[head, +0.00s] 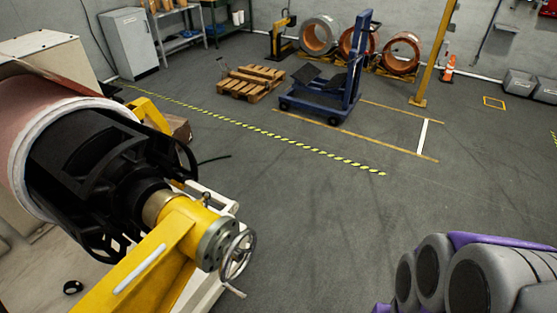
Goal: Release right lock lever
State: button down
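A large pinkish copper roll (28,100) with a white rim sits at the left, with a black hub (95,165) in its end. A yellow support arm (140,268) carries a grey and yellow spindle housing (180,222) against this hub. A metal handwheel (248,243) with a small crank handle is on the outer end of the housing. My gripper is not in view.
Grey floor (330,215) is open to the right of the machine. A blue cart (355,65), a wooden pallet (250,85) and coils (320,35) stand farther back. An orange cone (448,68) is at the back right. Purple-grey parts of mine fill the lower right corner.

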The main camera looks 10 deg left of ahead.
aim_at(207, 196)
jog(key=i+l, duration=0.15)
jog(key=i, duration=0.4)
jog(key=i+l, duration=0.15)
jog(key=i, duration=0.35)
jog(key=i+l, duration=0.2)
jog(key=i, duration=0.35)
jog(key=i+u, duration=0.3)
jog(key=u, duration=0.15)
jog(key=i+u, duration=0.45)
jog(key=i+l+u, duration=0.1)
jog(key=u, duration=0.35)
jog(key=i+l+u, duration=0.3)
jog(key=u, duration=0.2)
jog(key=i+l+u, duration=0.1)
jog(key=i+u, duration=0.2)
jog(key=u, duration=0.15)
jog(key=i+l+u, duration=0.2)
jog(key=u, duration=0.25)
jog(key=i+l+u, duration=0.25)
jog(key=u, duration=0.2)
jog(key=i+l+u, duration=0.15)
jog(key=l+u, duration=0.3)
jog(key=j, duration=0.75)
